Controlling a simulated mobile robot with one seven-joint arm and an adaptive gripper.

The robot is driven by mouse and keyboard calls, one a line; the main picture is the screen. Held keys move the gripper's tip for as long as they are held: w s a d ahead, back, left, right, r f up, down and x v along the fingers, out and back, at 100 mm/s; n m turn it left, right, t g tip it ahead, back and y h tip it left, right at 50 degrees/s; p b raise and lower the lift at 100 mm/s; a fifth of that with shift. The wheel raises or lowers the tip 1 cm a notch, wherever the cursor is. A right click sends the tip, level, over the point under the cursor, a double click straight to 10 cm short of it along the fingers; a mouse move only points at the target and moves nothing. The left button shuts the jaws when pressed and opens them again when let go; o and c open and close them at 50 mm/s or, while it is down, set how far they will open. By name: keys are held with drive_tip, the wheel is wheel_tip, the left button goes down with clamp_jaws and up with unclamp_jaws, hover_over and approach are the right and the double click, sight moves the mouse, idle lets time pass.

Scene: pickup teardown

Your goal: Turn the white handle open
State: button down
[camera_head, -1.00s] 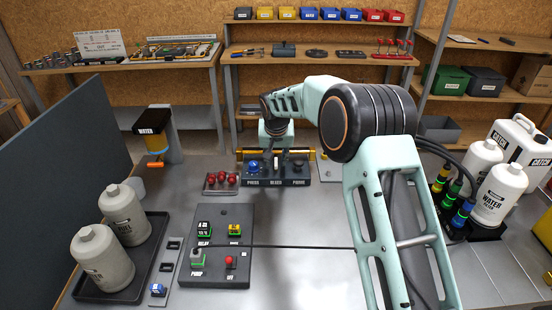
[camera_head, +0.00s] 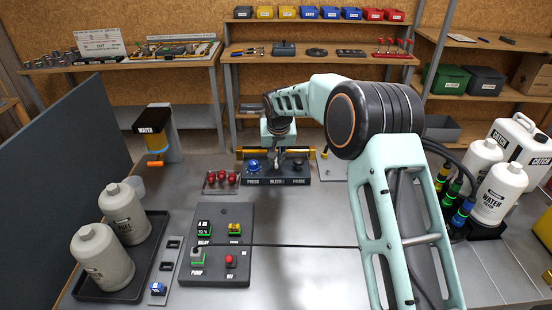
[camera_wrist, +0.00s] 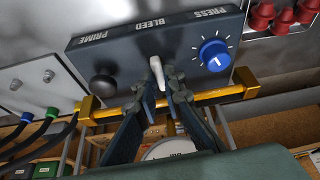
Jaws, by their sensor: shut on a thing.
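The white handle (camera_wrist: 156,72) stands at the BLEED position of a dark control panel (camera_wrist: 130,52), between a black knob and a blue dial. In the wrist view its pale tip shows between my fingertips, tilted a little. My gripper (camera_wrist: 162,90) is shut on the handle, and its fingers hide the handle's lower part. In the head view the panel (camera_head: 260,181) is at the back middle of the bench. There my gripper (camera_head: 277,166) is over the panel's middle, and the handle cannot be made out clearly.
A blue dial (camera_wrist: 214,54) and a black knob (camera_wrist: 103,86) flank the handle. A brass pipe (camera_wrist: 205,99) runs close by my fingers. Red knobs (camera_head: 221,180) sit left of the panel. A dark switch board (camera_head: 216,268) lies in front. White bottles (camera_head: 500,192) stand at right.

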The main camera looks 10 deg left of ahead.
drive_tip(key=n, duration=0.2)
drive_tip(key=n+y, duration=0.1)
drive_tip(key=shift+w+d+n+g, duration=0.1)
drive_tip(key=shift+d+n+g, duration=0.1)
drive_tip(key=shift+n+g, duration=0.15)
drive_tip(key=n, duration=0.2)
drive_tip(key=n+g+y+p, duration=0.1)
drive_tip(key=n, duration=0.1)
drive_tip(key=shift+w+n+y, duration=0.15)
drive_tip(key=shift+n+y, duration=0.15)
drive_tip(key=shift+n, duration=0.05)
drive_tip(key=n+g, duration=0.1)
drive_tip(key=n+p, duration=0.1)
drive_tip(key=n, duration=0.1)
drive_tip(key=shift+w+r+n+g+y, duration=0.1)
drive_tip(key=shift+n+g+y, duration=0.2)
drive_tip(key=shift+g, duration=0.05)
drive_tip(key=shift+w+d+n+g+p, duration=0.15)
drive_tip(key=shift+n+g+p, duration=0.45)
drive_tip(key=shift+n+p, duration=0.8)
drive_tip(key=shift+n, duration=0.5)
drive_tip(key=c, duration=2)
unclamp_jaws()
drive_tip(key=shift+c, duration=0.2)
